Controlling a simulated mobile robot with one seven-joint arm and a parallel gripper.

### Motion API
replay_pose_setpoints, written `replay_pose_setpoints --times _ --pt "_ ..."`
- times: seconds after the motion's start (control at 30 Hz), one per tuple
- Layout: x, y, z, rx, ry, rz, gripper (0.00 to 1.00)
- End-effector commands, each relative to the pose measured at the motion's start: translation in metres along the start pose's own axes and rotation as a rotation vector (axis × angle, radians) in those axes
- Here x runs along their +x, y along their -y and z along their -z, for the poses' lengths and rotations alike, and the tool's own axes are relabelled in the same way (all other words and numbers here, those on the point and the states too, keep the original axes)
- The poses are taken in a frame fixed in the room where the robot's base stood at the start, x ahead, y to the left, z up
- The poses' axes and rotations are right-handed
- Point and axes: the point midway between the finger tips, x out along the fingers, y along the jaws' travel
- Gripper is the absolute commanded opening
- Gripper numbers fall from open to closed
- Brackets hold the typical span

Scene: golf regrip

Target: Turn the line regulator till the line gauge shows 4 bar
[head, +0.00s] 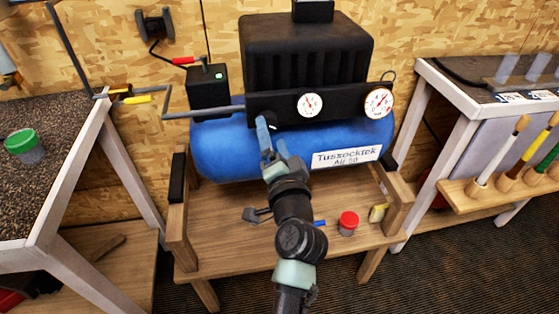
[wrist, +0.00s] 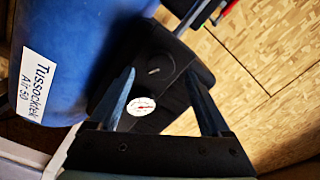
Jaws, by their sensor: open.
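The compressor's black panel (head: 345,101) carries a smaller white gauge (head: 309,104) and a larger one (head: 379,102) to its right. Both have red needles; their scales are too small to read, and I cannot tell which is the line gauge. My gripper (head: 268,132) is open in front of the panel's left end. In the wrist view, a round dark knob (wrist: 157,65), apparently the line regulator, lies ahead between the spread fingers (wrist: 162,76), and no contact shows. A white gauge (wrist: 142,106) shows beside the left finger. In the head view my gripper largely hides the knob.
The blue tank (head: 225,150) sits on a wooden stand (head: 215,215). A black box (head: 207,92) with a pipe is left of the panel. A red-lidded jar (head: 348,222) stands on the shelf below. Benches flank the stand left and right.

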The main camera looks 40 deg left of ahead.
Motion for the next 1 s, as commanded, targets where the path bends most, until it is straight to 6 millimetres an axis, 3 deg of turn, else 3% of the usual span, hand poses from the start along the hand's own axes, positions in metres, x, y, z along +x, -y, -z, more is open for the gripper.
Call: replay_pose_setpoints --times 0.2,0.4,1.0 --pt "-0.047 -0.002 0.0 0.002 -0.001 -0.002 0.82" --pt "-0.072 -0.001 0.0 0.001 -0.001 -0.001 0.82" --pt "-0.079 0.0 0.0 0.0 0.001 0.0 0.82"
